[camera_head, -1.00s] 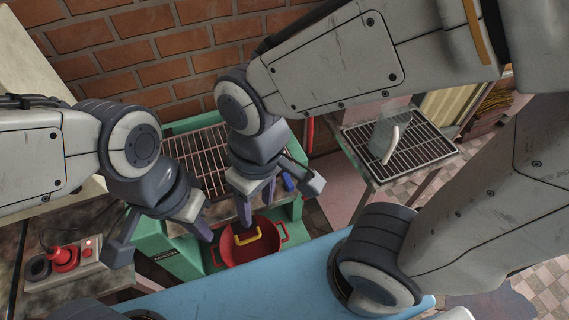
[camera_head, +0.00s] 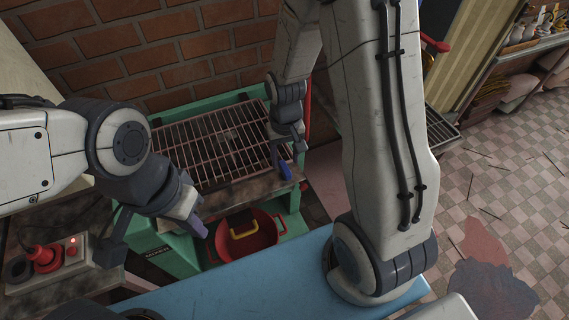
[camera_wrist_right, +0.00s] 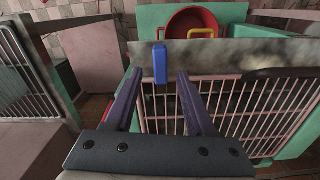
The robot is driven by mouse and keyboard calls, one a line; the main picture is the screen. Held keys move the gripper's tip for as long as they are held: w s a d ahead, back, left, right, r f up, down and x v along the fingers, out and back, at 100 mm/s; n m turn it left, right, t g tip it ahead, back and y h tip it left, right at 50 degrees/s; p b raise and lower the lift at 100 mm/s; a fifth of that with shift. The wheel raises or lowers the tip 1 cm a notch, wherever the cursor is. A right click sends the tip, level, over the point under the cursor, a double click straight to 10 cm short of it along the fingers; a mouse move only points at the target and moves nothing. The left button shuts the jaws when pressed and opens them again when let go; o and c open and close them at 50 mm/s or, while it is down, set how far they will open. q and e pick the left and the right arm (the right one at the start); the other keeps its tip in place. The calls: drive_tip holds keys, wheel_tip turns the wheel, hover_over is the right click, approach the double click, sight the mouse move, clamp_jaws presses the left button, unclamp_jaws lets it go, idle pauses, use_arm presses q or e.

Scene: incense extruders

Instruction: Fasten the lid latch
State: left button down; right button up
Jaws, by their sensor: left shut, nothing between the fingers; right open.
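The green machine (camera_head: 182,252) has a pinkish barred lid (camera_head: 215,135), lying down over its top in the head view. A blue latch handle (camera_head: 285,171) sits at the lid's front right edge. My right gripper (camera_head: 289,158) is open close to the handle, its fingers partly hidden. In the right wrist view the blue handle (camera_wrist_right: 160,63) stands upright at the metal front strip (camera_wrist_right: 210,55), between and just beyond the open fingertips (camera_wrist_right: 160,78). I cannot tell whether they touch it. My left gripper (camera_head: 200,228) is shut and empty, left of the red pot.
A red pot (camera_head: 262,248) with a yellow handle (camera_head: 244,230) stands below the machine's front. A blue surface (camera_head: 230,285) lies in front. A control box with a red knob (camera_head: 45,257) is at left. Another barred rack (camera_head: 440,128) stands at right, partly behind my arm.

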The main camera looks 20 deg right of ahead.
sight(285, 167)
drive_tip(key=shift+f, duration=1.8)
